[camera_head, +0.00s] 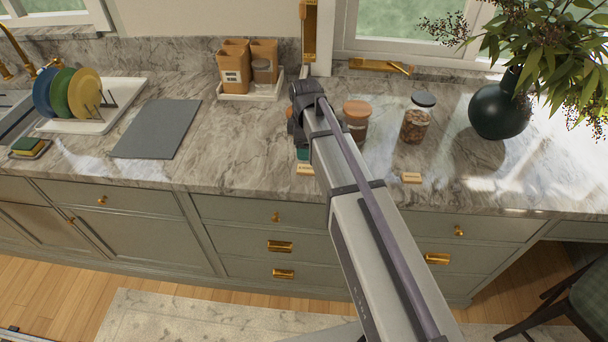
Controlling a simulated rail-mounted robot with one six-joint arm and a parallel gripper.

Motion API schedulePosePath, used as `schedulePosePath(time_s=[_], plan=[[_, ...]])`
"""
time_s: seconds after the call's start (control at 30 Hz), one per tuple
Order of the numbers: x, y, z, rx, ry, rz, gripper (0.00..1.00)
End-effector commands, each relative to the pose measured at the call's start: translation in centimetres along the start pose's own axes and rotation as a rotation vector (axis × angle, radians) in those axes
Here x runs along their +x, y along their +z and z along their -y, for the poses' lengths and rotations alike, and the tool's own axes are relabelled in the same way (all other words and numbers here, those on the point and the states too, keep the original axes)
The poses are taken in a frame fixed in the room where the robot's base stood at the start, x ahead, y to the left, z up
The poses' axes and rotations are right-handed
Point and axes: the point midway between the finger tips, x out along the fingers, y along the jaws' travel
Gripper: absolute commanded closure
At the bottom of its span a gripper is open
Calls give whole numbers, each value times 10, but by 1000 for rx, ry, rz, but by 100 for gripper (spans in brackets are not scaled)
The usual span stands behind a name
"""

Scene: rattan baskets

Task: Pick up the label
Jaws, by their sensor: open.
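Two small tan labels are on the marble counter near its front edge. One label (411,178) lies to the right of my arm, in the open, with small print I cannot read. The other label (305,169) is just left of my arm, and its right end is partly covered by the arm. My arm reaches forward over the counter, and its wrist is bent near the back. My gripper's fingers are hidden behind the arm. A small dark teal piece shows just above the left label; I cannot tell what it is.
A wooden-lidded jar (357,116) and a dark-lidded jar (418,118) stand right of my arm, with a dark vase (500,110) beyond. Left are a canister tray (250,93), a grey mat (158,129) and a plate rack (92,122). The counter (235,150) between mat and arm is clear.

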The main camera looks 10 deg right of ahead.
Motion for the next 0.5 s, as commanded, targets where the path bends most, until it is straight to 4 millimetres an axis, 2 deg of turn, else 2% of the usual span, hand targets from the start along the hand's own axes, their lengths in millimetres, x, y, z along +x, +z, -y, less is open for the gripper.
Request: schedulePosePath(time_s=[0.03, 0.1, 0.3, 0.37, 0.5], plan=[[24, 0, 0, 0, 0, 0, 30], [34, 0, 0, 1, 0, 0, 30], [36, 0, 0, 1, 0, 0, 30], [44, 0, 1, 2, 0, 0, 30], [75, 0, 4, 2, 0, 0, 30]])
